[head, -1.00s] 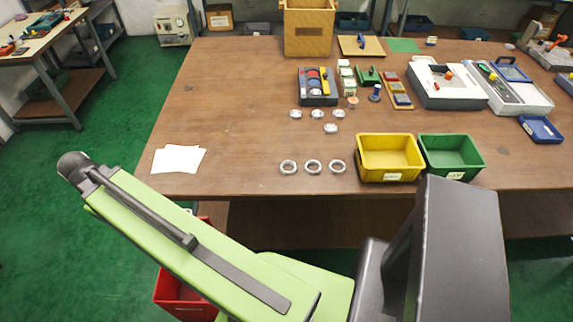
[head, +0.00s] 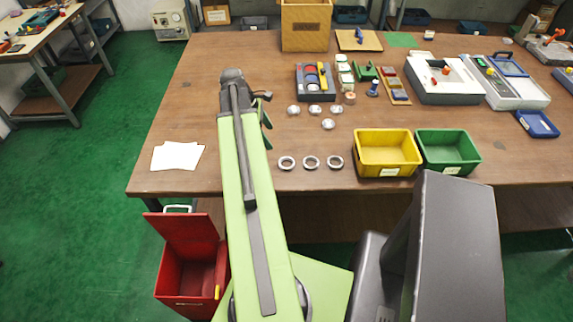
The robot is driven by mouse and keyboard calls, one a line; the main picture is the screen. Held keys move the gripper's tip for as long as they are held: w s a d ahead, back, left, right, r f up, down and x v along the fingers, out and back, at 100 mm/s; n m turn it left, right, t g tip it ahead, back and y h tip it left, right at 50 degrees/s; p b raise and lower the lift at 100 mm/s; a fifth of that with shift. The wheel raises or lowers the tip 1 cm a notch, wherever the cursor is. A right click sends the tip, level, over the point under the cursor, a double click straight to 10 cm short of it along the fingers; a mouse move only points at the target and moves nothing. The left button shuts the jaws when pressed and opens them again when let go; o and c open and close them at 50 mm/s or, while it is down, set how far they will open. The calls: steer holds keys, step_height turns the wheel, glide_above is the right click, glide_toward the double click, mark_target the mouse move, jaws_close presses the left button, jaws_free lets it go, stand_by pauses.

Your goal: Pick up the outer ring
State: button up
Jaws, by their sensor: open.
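Three open metal rings lie flat in a row near the table's front edge: a left ring (head: 281,168), a middle ring (head: 305,168) and a right ring (head: 329,168). They look like the outer rings; which one the task means cannot be told. My gripper (head: 266,118) shows only in part beside the far end of my green arm, over the table, behind and left of the rings. It is open, and nothing shows in it. My arm hides some of it.
A yellow bin (head: 387,171) and a green bin (head: 448,168) stand right of the rings. White paper sheets (head: 177,156) lie at the left. A dark tray (head: 316,97) and a wooden box (head: 305,47) stand farther back. A red bin (head: 187,297) is on the floor.

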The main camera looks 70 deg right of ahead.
steer(key=b, duration=0.8)
glide_above(285, 162)
steer(key=w, duration=0.3)
steer(key=f, duration=0.9)
steer(key=shift+s+a+f, duration=0.15)
steer(key=shift+s+a, duration=0.05)
steer(key=shift+a, duration=0.15)
steer(key=shift+s, duration=0.15)
steer(key=b+x, duration=0.5)
steer(key=shift+a+f, duration=0.2)
steer(key=shift+f, duration=0.05)
steer(key=shift+r, duration=0.2)
steer(key=shift+c, duration=0.4)
steer(key=c, duration=1.5)
